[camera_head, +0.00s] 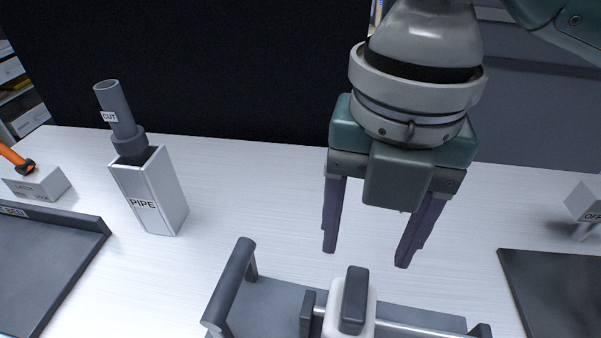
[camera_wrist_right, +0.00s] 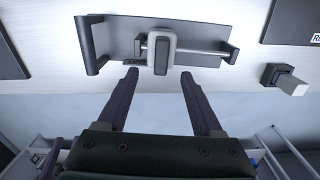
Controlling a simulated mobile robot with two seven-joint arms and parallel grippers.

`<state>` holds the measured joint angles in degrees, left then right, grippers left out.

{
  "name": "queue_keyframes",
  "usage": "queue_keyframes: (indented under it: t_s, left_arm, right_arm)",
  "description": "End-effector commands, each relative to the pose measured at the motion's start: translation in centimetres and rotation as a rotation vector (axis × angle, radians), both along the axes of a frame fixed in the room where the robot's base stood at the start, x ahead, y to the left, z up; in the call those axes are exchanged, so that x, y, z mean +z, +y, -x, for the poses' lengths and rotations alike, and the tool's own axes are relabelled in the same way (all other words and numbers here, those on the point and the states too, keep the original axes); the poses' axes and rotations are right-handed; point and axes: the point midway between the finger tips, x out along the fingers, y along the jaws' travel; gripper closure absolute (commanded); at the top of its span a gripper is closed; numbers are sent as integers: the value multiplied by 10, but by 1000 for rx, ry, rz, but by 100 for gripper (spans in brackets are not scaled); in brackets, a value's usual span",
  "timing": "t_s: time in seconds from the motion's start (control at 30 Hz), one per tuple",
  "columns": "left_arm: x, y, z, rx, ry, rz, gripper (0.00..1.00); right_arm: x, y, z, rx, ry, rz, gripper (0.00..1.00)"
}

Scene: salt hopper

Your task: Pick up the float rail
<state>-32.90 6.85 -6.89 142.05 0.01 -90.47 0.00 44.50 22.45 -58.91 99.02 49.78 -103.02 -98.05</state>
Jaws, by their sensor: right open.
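The float rail (camera_head: 412,328) is a thin metal rod on a dark grey base plate (camera_head: 275,300) at the bottom of the head view, cut off by the frame edge. A pale block with a dark top (camera_head: 354,300) sits on the rod. A dark bar handle (camera_head: 230,282) stands at the plate's left end. The wrist view shows the rod (camera_wrist_right: 200,52) and block (camera_wrist_right: 161,50) too. My right gripper (camera_head: 366,257) is open and empty, fingers pointing down, above and behind the block. In the wrist view its fingertips (camera_wrist_right: 159,73) lie either side of the block, apart from it. My left gripper is not in view.
A white box labelled PIPE (camera_head: 150,195) holds a grey pipe marked CUT (camera_head: 118,115) at the left. A dark tray (camera_head: 45,262) lies at far left, near a latch block with an orange handle (camera_head: 38,185). A dark panel (camera_head: 560,285) lies at right. White table (camera_head: 250,190) is clear between.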

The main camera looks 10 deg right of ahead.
Motion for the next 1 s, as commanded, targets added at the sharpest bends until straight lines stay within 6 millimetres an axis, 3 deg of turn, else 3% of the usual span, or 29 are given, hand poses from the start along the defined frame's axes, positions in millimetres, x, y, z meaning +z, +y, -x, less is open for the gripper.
queue_keyframes:
  t_s: [0.23,0.47,0.7,1.0]
  left_arm:
    - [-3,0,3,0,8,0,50]
    - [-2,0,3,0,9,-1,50]
    - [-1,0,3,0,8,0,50]
    - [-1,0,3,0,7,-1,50]
  right_arm:
    - [-34,-2,0,18,6,9,32]
    - [-55,-2,1,17,4,8,32]
    - [-93,-2,3,15,2,8,32]
    - [-99,-2,2,18,-2,7,32]
